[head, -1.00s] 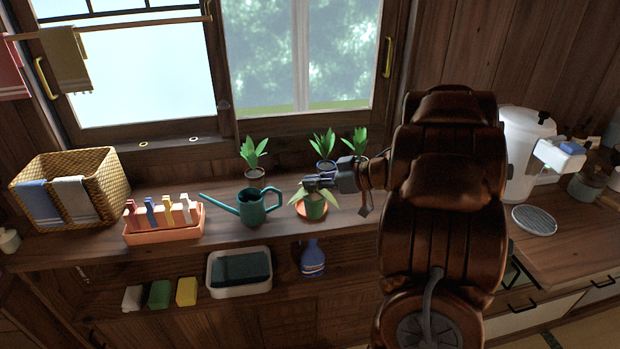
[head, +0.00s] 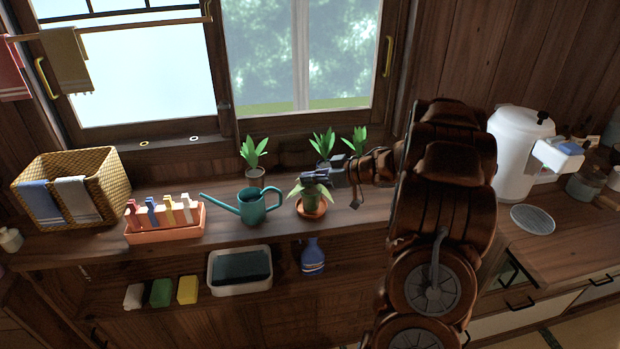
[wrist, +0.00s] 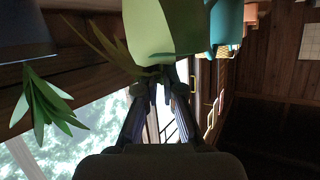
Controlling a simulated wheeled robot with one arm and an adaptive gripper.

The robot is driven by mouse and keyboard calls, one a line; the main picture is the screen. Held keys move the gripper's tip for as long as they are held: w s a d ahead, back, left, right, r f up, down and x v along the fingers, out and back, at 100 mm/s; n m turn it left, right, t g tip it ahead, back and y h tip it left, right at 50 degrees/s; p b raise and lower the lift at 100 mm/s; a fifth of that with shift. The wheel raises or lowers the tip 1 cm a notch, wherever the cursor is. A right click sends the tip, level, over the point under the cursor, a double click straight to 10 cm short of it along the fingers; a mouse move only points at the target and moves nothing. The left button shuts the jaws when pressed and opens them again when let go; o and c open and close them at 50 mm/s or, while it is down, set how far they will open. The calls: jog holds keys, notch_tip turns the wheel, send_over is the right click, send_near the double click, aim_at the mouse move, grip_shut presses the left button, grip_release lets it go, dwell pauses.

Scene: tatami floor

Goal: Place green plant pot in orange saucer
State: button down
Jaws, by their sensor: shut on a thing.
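The green plant pot (head: 312,199), with pale drooping leaves, shows upright over the orange saucer (head: 322,214) on the wooden counter. The saucer's rim shows around the pot's foot; whether the pot rests on it or hangs just above, I cannot tell. My gripper (head: 318,178) reaches in from the right at the top of the pot and is shut on it. In the wrist view the pot (wrist: 165,30) fills the top middle, in front of my fingertips (wrist: 160,86). The exact contact of the fingers is partly hidden by leaves.
A teal watering can (head: 252,207) stands close left of the saucer. Potted plants (head: 254,155) stand behind along the window. Further left are an orange tray with pegs (head: 163,225) and a wicker basket (head: 98,185). Counter right of the saucer is clear.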

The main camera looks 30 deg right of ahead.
jog(key=shift+f, duration=0.25)
jog(key=c, duration=1.3)
grip_release()
jog(key=shift+r, duration=0.1)
jog(key=shift+s+d+r, duration=0.1)
jog(key=shift+s+d, duration=0.05)
jog(key=v, duration=1.1)
jog(key=shift+s+d+r+b, duration=0.15)
jog(key=shift+s+b, duration=0.1)
jog(key=shift+b, duration=0.15)
jog(key=shift+w+r, duration=0.1)
